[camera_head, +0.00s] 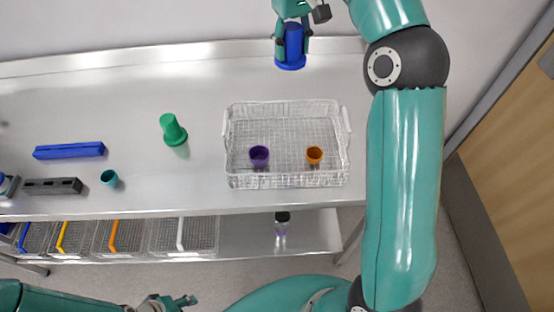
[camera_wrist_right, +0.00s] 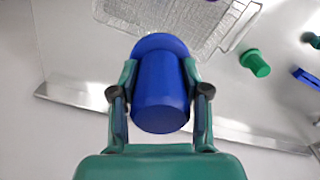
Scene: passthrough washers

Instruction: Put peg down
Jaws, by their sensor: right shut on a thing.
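A blue peg (camera_head: 293,42) with a wide round base is held in my right gripper (camera_head: 292,32), near the back edge of the steel table. The peg (camera_wrist_right: 160,88) fills the space between the two fingers of the right gripper (camera_wrist_right: 160,95) in the right wrist view. Its wide end points away from the palm, and in the head view it is at the bottom. I cannot tell whether the base touches the table. My left gripper (camera_head: 172,303) is low at the bottom edge of the head view, in front of the table; its fingers are too small to judge.
A wire basket (camera_head: 232,180) on the table (camera_head: 200,90) holds a purple cup (camera_head: 259,156) and an orange cup (camera_head: 314,155). A green peg (camera_head: 172,129), teal cup (camera_head: 109,178), blue bar (camera_head: 69,150) and dark block (camera_head: 53,186) stand left. The back left of the table is clear.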

